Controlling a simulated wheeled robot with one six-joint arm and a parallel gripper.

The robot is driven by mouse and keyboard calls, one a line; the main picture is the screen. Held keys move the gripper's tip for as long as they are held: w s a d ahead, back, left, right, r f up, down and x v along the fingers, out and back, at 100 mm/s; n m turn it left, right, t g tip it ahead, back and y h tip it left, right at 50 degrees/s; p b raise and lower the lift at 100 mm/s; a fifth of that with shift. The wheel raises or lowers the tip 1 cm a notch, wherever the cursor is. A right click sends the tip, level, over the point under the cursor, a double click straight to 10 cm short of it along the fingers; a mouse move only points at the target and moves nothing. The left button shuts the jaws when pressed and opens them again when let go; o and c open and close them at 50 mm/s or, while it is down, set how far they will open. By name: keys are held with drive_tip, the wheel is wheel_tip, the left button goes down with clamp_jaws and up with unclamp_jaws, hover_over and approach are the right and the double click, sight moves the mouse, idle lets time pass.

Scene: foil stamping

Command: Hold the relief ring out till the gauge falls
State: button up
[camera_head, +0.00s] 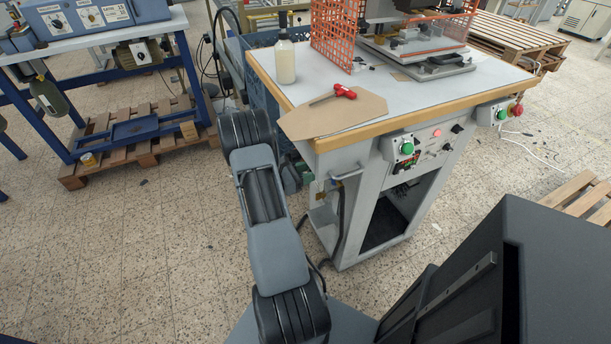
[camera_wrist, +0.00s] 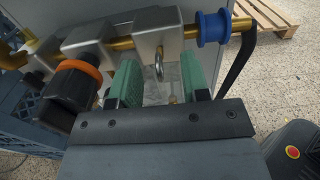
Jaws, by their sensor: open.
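In the wrist view, the relief ring (camera_wrist: 159,66) is a small metal ring hanging below a silver block on a brass pipe. My gripper (camera_wrist: 161,78) is open, with one green-padded finger on each side of the ring in the picture. I see no contact between the pads and the ring, and cannot tell the remaining depth between them. No gauge face can be made out in either view. In the head view my arm reaches down the left side of the press table, and the ring is hidden there.
A black knob with an orange band (camera_wrist: 76,84) sits close left of the fingers. A blue spool (camera_wrist: 212,28) and a black lever (camera_wrist: 239,66) are at the right. A blue crate (camera_wrist: 30,118) stands at the left. The press table (camera_head: 345,133) is beside my arm.

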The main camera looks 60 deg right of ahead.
drive_tip(key=v, duration=1)
idle(0.5)
idle(0.5)
drive_tip(key=s+a+f+m+y, duration=0.3)
drive_tip(key=s+a+y, duration=0.1)
drive_tip(key=y, duration=0.1)
drive_tip(key=a+r+m+t+y+p, duration=0.1)
drive_tip(key=a+r+m+y+p, duration=0.1)
drive_tip(key=a+r+m+y, duration=0.3)
drive_tip(key=w+a+r+m+t+y+p, duration=0.1)
drive_tip(key=a+r+t+p, duration=0.4)
drive_tip(key=a+r, duration=0.7)
drive_tip(key=w+a+r+m+t+y+p, duration=0.1)
drive_tip(key=w+a+r+t+y+p, duration=0.1)
drive_tip(key=a+r+t+p, duration=0.3)
drive_tip(key=a+r+t+y, duration=0.1)
drive_tip(key=a+r+t, duration=0.2)
drive_tip(key=a+r, duration=0.4)
wheel_tip(320, 180, up, 3)
drive_tip(key=shift+a+m+y, duration=0.3)
drive_tip(key=shift+a+y, duration=0.05)
drive_tip(key=shift+y, duration=0.05)
